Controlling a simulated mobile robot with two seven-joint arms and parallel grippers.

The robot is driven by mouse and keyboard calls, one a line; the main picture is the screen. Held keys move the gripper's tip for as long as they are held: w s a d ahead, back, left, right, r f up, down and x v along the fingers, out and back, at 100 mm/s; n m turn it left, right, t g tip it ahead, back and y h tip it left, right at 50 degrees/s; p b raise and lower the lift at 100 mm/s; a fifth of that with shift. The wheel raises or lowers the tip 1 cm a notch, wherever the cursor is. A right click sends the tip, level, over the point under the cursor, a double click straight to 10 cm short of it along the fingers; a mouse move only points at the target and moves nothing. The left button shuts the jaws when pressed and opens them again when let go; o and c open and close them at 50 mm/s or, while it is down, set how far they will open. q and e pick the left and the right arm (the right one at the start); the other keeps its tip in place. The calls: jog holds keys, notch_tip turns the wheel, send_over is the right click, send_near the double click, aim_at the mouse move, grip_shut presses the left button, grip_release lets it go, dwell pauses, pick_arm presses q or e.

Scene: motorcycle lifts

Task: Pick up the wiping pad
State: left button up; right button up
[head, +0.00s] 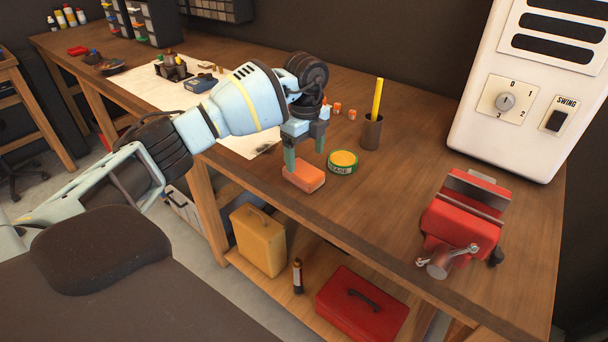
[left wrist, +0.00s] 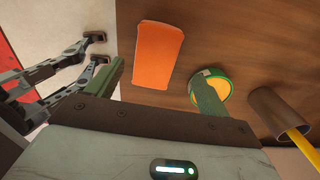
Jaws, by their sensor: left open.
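The wiping pad (head: 304,177) is an orange block lying flat on the wooden workbench near its front edge. My left gripper (head: 304,160) is open, with its fingers pointing down just above and behind the pad in the head view. In the left wrist view, the pad (left wrist: 158,54) lies ahead of the gap between the two green fingers (left wrist: 160,85), and nothing is held. Whether a finger touches the pad cannot be told.
A round green-and-yellow tin (head: 343,162) stands close right of the pad. A dark cup (head: 371,132) with a yellow pencil is behind it. A red vise (head: 464,217) is at the right, and a white fan heater (head: 528,90) stands behind. Bench between pad and vise is clear.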

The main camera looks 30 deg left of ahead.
aim_at(304, 170)
pick_arm(q)
jog(key=shift+s+f, duration=0.2)
jog(key=shift+f, duration=0.15)
jog(key=f, duration=0.3)
jog(key=shift+s+f, duration=0.2)
jog(key=shift+s, duration=0.05)
jog(key=shift+f, duration=0.5)
pick_arm(e)
jog(key=shift+w+r, duration=0.35)
jog(key=shift+w, duration=0.05)
jog(key=shift+d, duration=0.1)
pick_arm(q)
jog(key=c, duration=1.1)
jog(key=shift+o, duration=0.2)
jog(key=shift+r, duration=0.1)
